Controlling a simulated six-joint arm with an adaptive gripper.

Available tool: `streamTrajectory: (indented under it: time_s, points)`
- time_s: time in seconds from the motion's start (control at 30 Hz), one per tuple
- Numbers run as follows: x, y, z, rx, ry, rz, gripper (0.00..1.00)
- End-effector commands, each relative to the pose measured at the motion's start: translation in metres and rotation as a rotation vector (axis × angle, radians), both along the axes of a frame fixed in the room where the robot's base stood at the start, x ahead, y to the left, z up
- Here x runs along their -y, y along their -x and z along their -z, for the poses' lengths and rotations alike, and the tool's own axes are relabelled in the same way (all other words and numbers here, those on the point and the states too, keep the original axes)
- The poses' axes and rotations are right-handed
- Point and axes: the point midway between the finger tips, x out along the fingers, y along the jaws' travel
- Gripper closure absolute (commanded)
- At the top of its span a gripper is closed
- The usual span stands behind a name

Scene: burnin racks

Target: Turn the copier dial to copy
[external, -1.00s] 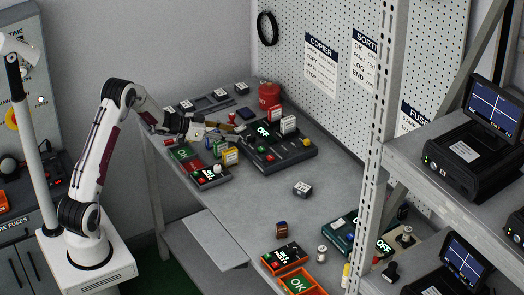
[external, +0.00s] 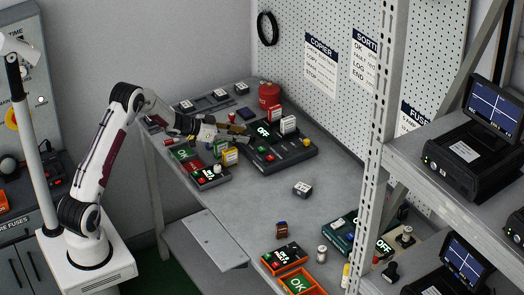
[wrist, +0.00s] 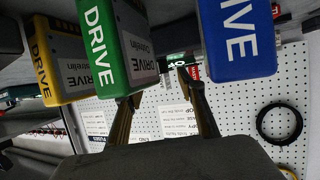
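The dark grey copier unit (external: 290,158) stands at the back of the bench, with a lit OFF panel (external: 263,130), white blocks (external: 288,124) upright on it and small coloured knobs. I cannot make out which knob is the dial or where it points. My gripper (external: 246,133) is level with the copier's left end, low over the bench. In the wrist view my gripper (wrist: 160,86) has its two fingers apart, with nothing seen held between them. Contact with the copier cannot be told.
Yellow, green (wrist: 105,40) and blue (wrist: 240,35) drives stand close around my fingers in the wrist view. A red canister (external: 269,95) stands behind. A COPIER sign (external: 321,65) hangs on the pegboard. The bench's middle is mostly clear around one small block (external: 302,189).

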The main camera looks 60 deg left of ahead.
Motion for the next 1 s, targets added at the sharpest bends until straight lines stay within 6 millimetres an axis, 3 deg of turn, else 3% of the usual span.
streamTrajectory:
  time_s: [0.3, 0.77, 0.9, 1.0]
  points:
    - [0.007, -0.025, 0.011, 0.000, 0.000, 0.001, 0.61]
    - [0.009, -0.031, 0.013, 0.001, 0.000, 0.000, 0.61]
    - [0.009, -0.031, 0.013, 0.001, 0.000, 0.000, 0.95]
    - [0.009, -0.031, 0.013, 0.001, 0.000, 0.000, 0.99]
